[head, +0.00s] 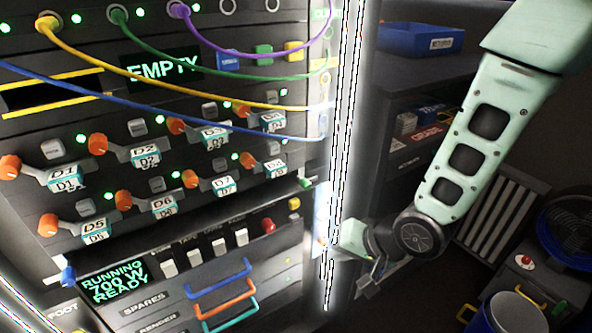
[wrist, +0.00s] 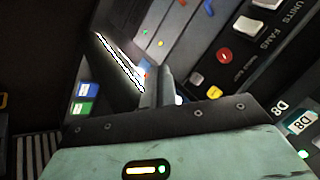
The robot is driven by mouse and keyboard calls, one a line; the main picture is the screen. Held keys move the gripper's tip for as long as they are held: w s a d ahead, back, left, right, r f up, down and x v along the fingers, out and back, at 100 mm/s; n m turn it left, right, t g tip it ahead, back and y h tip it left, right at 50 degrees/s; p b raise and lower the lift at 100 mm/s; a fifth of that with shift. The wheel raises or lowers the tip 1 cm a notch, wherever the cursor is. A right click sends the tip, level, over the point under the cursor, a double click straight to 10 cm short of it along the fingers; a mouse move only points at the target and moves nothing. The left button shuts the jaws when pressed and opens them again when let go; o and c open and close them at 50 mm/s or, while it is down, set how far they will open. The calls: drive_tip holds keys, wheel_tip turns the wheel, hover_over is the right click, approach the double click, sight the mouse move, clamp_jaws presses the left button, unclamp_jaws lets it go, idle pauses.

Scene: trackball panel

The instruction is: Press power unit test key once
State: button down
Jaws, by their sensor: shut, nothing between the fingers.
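The power unit is the lower panel with a green-lit display (head: 115,280) reading "RUNNING 700 W READY", a row of white rocker switches (head: 193,256) and a red knob (head: 267,226). A small yellow key (head: 294,204) sits above the red knob. In the wrist view the yellow key (wrist: 214,92), a pale key (wrist: 196,79) and the red knob (wrist: 224,55) lie close together. I cannot read which is the test key. My gripper (wrist: 164,78) is shut and empty, beside these keys. In the head view my gripper (head: 337,250) is at the rack's right edge, its tips partly hidden by glare.
A bright vertical strip (head: 343,150) runs along the rack's right edge. Cables hang across the upper panels, above orange-knobbed levers (head: 98,144). Blue, orange and green handles (head: 223,287) project below the switches. A shelf with a blue bin (head: 415,40) stands behind my arm.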

sight(294, 204)
drive_tip(key=r+m+y+p, duration=0.1)
drive_tip(key=p, duration=0.1)
drive_tip(key=w+a+r+m+y+p, duration=0.1)
drive_tip(key=p, duration=0.1)
drive_tip(key=shift+w+a+r+m+t, duration=0.1)
drive_tip(key=shift+w+r+m+t, duration=0.1)
drive_tip(key=shift+r+m+t, duration=0.2)
drive_tip(key=w+a, duration=0.5)
drive_tip(key=w, duration=0.2)
drive_tip(key=shift+w+p, duration=0.2)
drive_tip(key=shift+p, duration=0.2)
idle(1.9)
drive_tip(key=shift+w+a, duration=0.2)
drive_tip(key=shift+w, duration=0.1)
